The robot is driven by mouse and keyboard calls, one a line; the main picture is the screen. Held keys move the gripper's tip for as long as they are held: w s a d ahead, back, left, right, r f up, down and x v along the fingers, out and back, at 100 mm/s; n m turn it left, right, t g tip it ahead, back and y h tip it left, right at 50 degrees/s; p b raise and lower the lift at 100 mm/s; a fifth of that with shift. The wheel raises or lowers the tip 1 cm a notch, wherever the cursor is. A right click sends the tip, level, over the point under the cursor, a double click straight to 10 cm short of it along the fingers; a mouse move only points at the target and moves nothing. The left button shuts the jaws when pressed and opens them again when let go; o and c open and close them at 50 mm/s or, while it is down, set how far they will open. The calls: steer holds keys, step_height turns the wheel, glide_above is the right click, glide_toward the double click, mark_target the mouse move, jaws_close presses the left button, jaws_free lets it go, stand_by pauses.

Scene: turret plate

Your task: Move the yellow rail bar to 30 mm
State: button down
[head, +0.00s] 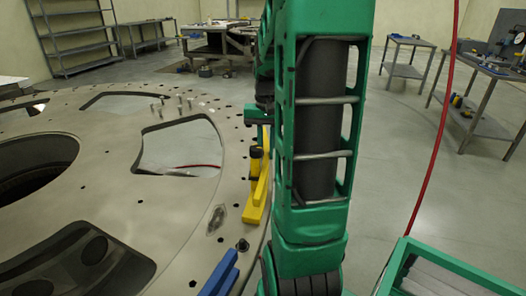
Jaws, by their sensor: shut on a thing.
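The yellow rail bar (254,207) lies along the right rim of the big grey turret plate (110,165). A black knob (256,154) stands at the bar's far part. My gripper (260,121) is at the far end of the bar, partly hidden behind my green arm. It is shut on the yellow rail bar, though the contact itself is hard to see. The bar's far end is also partly covered by the arm. No 30 mm mark or scale is readable.
A blue bar (220,275) sits on the near rim of the plate. The plate has large openings, bolt holes and several upright pins (180,103). A red cable (437,130) hangs at the right. Side tables (475,120) stand farther off, with open floor between.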

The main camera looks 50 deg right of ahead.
steer(key=shift+r, duration=1.4)
stand_by(1.2)
steer(key=c, duration=1.9)
jaws_free()
steer(key=shift+o, duration=0.2)
step_height(320, 180, up, 7)
steer(key=shift+f, duration=0.1)
